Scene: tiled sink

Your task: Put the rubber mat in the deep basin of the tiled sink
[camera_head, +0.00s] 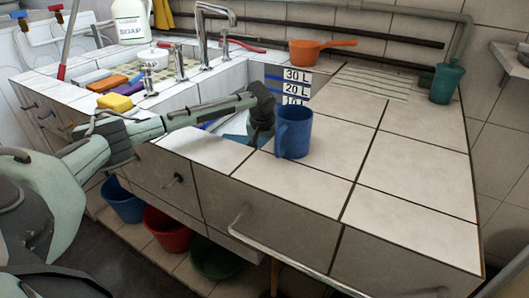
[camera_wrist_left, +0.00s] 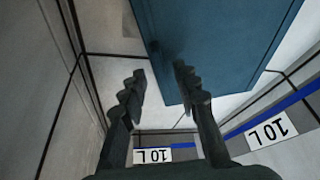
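The blue rubber mat (camera_wrist_left: 215,45) is in the deep basin (camera_head: 285,78), seen from above in the left wrist view. My right gripper is not in view.
A blue mug (camera_head: 294,136) stands on the tiled counter close to my left wrist. An orange pan (camera_head: 308,52), a green pitcher (camera_head: 446,82), a yellow sponge (camera_head: 114,102) and a faucet (camera_head: 203,35) stand around. The counter's right front is clear.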

